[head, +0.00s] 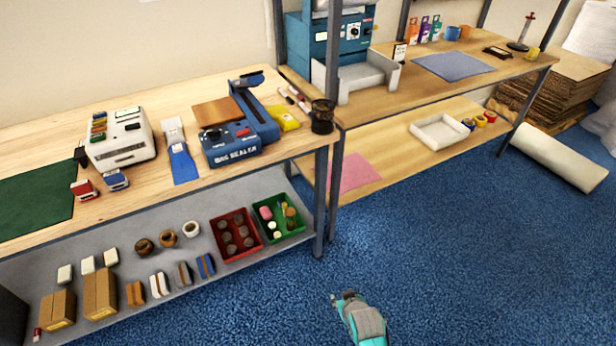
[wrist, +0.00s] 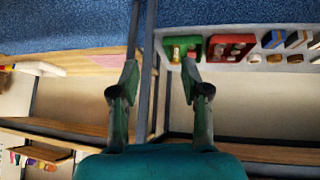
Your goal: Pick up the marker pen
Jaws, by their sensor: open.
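Slim white-and-red pen-like items (head: 296,98) lie at the right end of the left workbench, between the blue bag sealer (head: 238,138) and a black round holder (head: 322,117). They are too small to tell for sure which one is the marker pen. My gripper (head: 345,296) is low over the blue carpet, in front of the benches and well apart from these items. In the wrist view my gripper (wrist: 160,76) has its two fingers spread wide with nothing between them. No pen can be made out in the wrist view.
A yellow item (head: 286,119) lies close beside the pen-like items. Bench posts (head: 334,185) stand between the two workbenches. The lower shelf holds a red tray (head: 236,213) and a green tray (head: 300,231). The carpet (head: 450,250) in front is clear.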

